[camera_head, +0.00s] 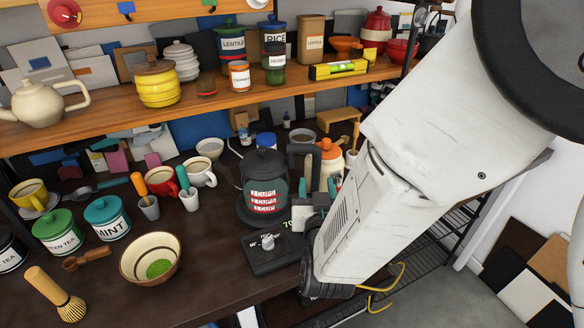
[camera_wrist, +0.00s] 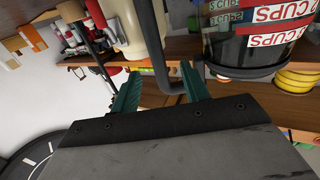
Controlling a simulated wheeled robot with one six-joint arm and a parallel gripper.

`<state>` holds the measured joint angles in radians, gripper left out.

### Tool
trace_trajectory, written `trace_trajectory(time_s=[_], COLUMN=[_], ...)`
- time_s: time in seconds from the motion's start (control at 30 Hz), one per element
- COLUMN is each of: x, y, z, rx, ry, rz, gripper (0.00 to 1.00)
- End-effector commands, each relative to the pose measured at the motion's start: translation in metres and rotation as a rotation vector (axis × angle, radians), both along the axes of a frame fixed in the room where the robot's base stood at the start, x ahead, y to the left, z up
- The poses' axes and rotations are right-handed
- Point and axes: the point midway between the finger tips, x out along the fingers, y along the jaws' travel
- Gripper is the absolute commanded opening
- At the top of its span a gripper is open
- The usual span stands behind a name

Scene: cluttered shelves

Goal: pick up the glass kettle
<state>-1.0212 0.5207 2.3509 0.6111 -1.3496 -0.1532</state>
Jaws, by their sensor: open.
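The glass kettle (camera_head: 264,188) stands upright on a dark base on the dark lower counter, with a black lid and red-and-white cup labels. Its black handle (camera_head: 312,160) is on the right side. In the wrist view the kettle (camera_wrist: 258,40) is at the upper right, and its dark handle (camera_wrist: 150,32) runs down toward the jaws. My gripper (camera_wrist: 160,72) is open, with teal fingers; the handle's lower bend shows between the fingertips. I cannot tell whether it touches them. In the head view my gripper (camera_head: 306,208) is low at the kettle's right, partly hidden by my arm.
A black scale (camera_head: 275,252) sits in front of the kettle. A cream jar with an orange lid (camera_head: 330,155) stands close behind the handle. Mugs, a mint canister (camera_head: 107,217) and a bowl (camera_head: 150,258) are to the left. The wooden shelf (camera_head: 120,118) runs above and behind.

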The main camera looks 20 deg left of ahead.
Motion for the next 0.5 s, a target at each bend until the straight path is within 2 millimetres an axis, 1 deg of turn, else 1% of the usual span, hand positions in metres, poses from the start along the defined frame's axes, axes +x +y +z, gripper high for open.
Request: trace_trajectory(time_s=[0.1,0.23,0.33,0.5], x=[0.02,0.034,0.039,0.04], y=[0.004,0.012,0.014,0.015], z=[0.0,0.0,0.0,0.0], rx=[0.0,-0.001,-0.001,-0.001], ry=[0.0,0.0,0.0,0.0], rz=[-0.003,-0.001,0.0,0.001], gripper=[0.45,0.45,0.45,0.45])
